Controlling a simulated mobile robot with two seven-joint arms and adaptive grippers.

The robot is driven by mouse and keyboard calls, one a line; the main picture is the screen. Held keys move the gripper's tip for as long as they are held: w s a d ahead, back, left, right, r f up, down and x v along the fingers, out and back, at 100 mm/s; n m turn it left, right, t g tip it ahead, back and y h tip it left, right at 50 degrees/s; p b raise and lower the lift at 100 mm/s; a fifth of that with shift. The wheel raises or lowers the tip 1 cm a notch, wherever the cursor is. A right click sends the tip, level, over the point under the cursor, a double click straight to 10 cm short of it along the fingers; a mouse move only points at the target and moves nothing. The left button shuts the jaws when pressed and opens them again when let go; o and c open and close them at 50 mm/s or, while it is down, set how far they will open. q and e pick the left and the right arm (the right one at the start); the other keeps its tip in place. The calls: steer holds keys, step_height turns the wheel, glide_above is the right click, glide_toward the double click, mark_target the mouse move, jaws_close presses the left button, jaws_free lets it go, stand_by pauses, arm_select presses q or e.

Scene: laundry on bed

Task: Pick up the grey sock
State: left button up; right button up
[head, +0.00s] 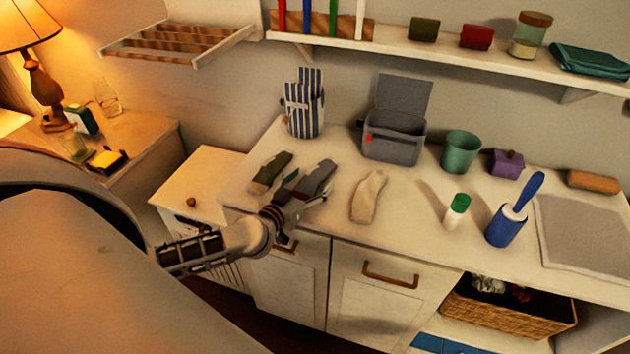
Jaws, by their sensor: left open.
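The grey sock (319,176) lies on the white countertop (410,215), left of centre in the head view. My left gripper (304,193) comes in from the left and is open at the sock's near end. Its fingers cover part of the sock, and I cannot tell whether they touch it. A dark green sock (270,171) lies just left of the grey one. A beige sock (367,197) lies to the right. My right gripper is not in view.
Behind the socks stand a striped holder (304,108) and a grey open-lidded box (393,135). To the right are a green cup (460,153), a white bottle with a green cap (457,211) and a blue lint roller (507,226). The counter's front edge lies below my gripper.

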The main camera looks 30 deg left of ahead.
arm_select(q)
steer(key=shift+w, duration=0.2)
steer(key=c, duration=1)
steer(key=shift+r, duration=0.15)
